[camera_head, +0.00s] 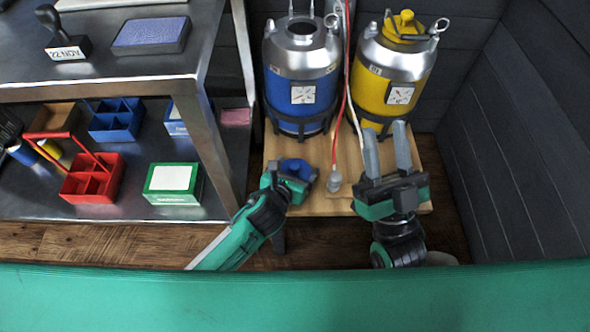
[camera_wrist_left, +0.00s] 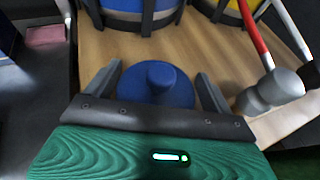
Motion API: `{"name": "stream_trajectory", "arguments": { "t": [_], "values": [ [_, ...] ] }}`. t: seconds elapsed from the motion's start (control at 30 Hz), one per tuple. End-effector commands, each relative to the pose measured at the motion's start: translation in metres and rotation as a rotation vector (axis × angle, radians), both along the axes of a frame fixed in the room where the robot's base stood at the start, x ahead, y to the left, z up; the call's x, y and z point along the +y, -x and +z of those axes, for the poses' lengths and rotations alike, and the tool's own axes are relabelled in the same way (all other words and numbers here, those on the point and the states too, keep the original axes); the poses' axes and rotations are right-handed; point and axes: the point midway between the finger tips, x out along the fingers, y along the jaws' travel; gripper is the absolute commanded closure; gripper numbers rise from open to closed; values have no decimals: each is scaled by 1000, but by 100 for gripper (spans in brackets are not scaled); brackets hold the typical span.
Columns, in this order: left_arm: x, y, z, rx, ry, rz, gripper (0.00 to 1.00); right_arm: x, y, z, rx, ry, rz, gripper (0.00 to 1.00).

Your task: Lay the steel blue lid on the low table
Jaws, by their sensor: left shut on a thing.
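The steel blue lid (camera_head: 292,166) is a round blue piece with a knob. My left gripper (camera_head: 290,177) is shut on it, over the front left part of the low table. In the left wrist view the lid (camera_wrist_left: 157,88) sits between the two fingers, knob showing. The low table (camera_head: 312,150) has a pale wooden top, bare around the lid in the left wrist view (camera_wrist_left: 110,52). I cannot tell whether the lid touches the wood. My right gripper (camera_head: 386,135) is open and empty, in front of the yellow keg.
A blue keg (camera_head: 301,70) with an open neck and a yellow keg (camera_head: 392,68) with a yellow lid stand at the table's back. A grey hose fitting (camera_head: 334,183) with a red hose lies right of the lid. A steel bench (camera_head: 180,62) stands left.

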Motion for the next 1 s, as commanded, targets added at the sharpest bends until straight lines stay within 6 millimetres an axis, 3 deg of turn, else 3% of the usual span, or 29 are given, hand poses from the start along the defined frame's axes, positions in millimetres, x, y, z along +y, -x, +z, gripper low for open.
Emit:
{"name": "stream_trajectory", "arguments": {
  "t": [0.33,0.37,0.43,0.77,1.0],
  "values": [
    [0,-1,-1,-2,0,0,49,-1,1,2,-10,-2,-2,64],
    [0,0,-1,-1,-1,1,11,0,1,2,-8,-2,-1,64],
    [0,0,-1,-1,0,1,0,-1,1,2,-8,-2,-1,64],
    [2,3,1,-1,-1,1,0,0,0,3,-4,-1,-1,64],
    [13,28,14,0,-2,0,0,14,-12,-34,227,53,31,64]
  ]
}}
